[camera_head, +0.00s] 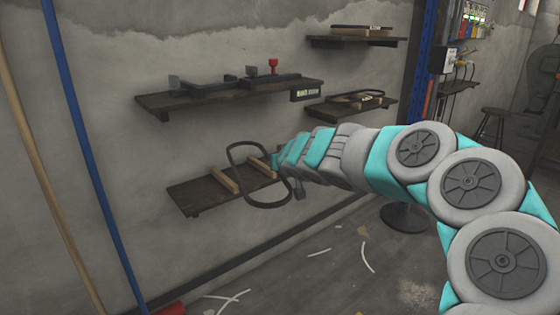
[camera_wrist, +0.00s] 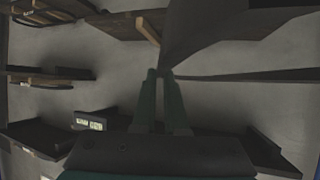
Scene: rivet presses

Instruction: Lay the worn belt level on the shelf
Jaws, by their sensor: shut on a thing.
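The worn belt (camera_head: 266,206) is a black closed loop in the head view. My gripper (camera_head: 279,171) is shut on its right side and holds it tilted, in front of the lower shelf (camera_head: 196,198). The shelf is a dark board with two light wooden strips (camera_head: 225,180) lying across it. The belt's lower bend shows below the shelf's front edge; whether it touches the shelf I cannot tell. In the wrist view, my gripper's green fingers (camera_wrist: 165,78) meet at a dark band, the belt (camera_wrist: 230,40), which spreads close to the camera.
Above is a longer shelf (camera_head: 160,103) with dark fixtures, a red knob (camera_head: 273,65) and a small display (camera_head: 305,92). Two shelves to the right hold belts on wooden strips (camera_head: 357,97) and a flat stack (camera_head: 362,31). A blue pole (camera_head: 92,165) stands left.

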